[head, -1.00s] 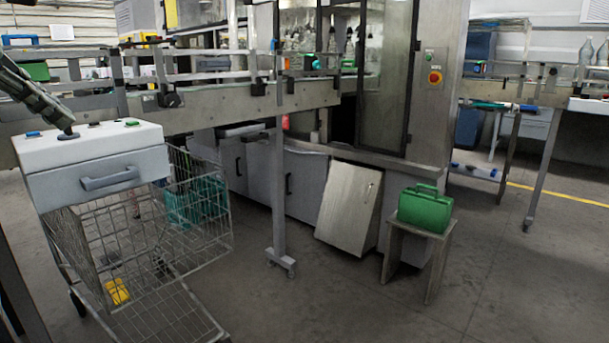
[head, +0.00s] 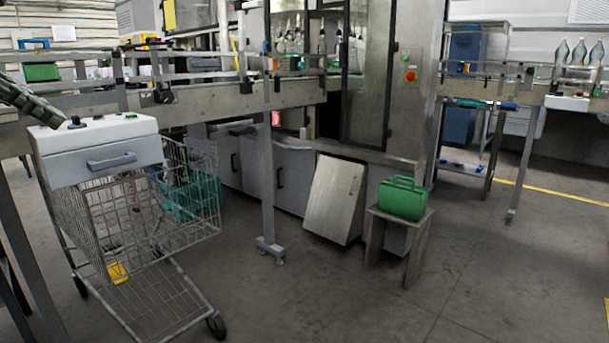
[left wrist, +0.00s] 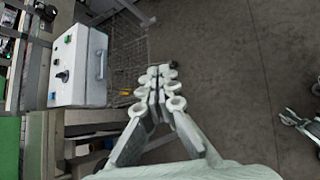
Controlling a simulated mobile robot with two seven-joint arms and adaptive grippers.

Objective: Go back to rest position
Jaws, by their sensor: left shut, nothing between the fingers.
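My left gripper (head: 62,121) comes in from the left edge of the head view, its dark fingers overlapping the top of a pale grey control box (head: 140,127) in the picture. The left wrist view shows its two ringed fingers (left wrist: 156,84) closed together, with nothing between them. There, the control box (left wrist: 76,68) with its buttons and handle is to the left of the fingers, clearly apart from them in the picture.
A wire shopping cart (head: 155,285) stands below the box. A green case (head: 403,199) sits on a small stool (head: 394,249). A loose panel (head: 334,200) leans against the machine. The conveyor (head: 210,104) crosses behind. Floor at the lower right is clear.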

